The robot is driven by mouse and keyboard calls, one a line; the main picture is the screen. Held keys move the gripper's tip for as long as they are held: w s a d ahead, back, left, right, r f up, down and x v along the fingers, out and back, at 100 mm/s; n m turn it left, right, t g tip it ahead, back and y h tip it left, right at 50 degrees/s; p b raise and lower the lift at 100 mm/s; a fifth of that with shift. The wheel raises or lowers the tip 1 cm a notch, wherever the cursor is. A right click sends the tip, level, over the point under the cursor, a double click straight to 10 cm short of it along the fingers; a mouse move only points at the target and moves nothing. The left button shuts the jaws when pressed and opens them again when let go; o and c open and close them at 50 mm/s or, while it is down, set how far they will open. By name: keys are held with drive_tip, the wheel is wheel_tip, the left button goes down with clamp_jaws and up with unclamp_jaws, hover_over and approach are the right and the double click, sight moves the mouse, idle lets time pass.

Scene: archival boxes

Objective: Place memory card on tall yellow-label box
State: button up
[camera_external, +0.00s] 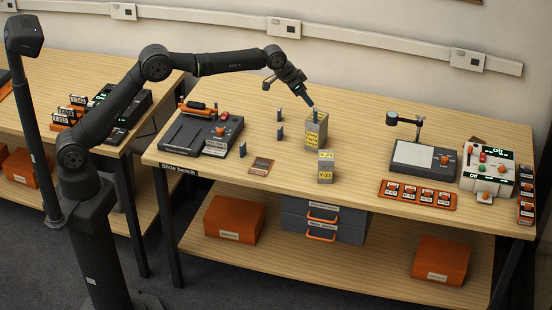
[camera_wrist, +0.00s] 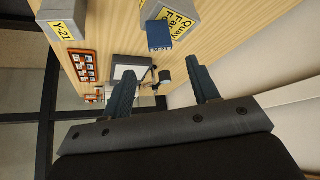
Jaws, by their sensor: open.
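The tall grey box (camera_external: 322,128) with a yellow label stands upright on the bench, behind a shorter grey Y-21 box (camera_external: 325,177). A small blue piece, which looks like the memory card (camera_wrist: 159,36), rests at the top of the tall box. The tall box (camera_wrist: 184,13) is partly cut off in the wrist view. My gripper (camera_external: 308,101) is just above the tall box. In the wrist view my gripper's (camera_wrist: 165,85) two blue fingers are wide apart with nothing between them. The card is beyond the fingertips, apart from them.
Small dark blue pieces (camera_external: 280,133) stand left of the boxes. A flat brown-orange item (camera_external: 260,166) lies left of the Y-21 box. A dark device (camera_external: 200,133) is at left. A lamp stand (camera_external: 416,157), an orange tray (camera_external: 417,195) and a control panel (camera_external: 488,178) are at right.

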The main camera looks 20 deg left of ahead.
sight(315, 109)
drive_tip(key=shift+v, duration=1.1)
drive_tip(key=shift+f, duration=0.1)
drive_tip(key=x, duration=1.2)
drive_tip(key=shift+f, duration=0.1)
drive_tip(key=shift+r, duration=0.2)
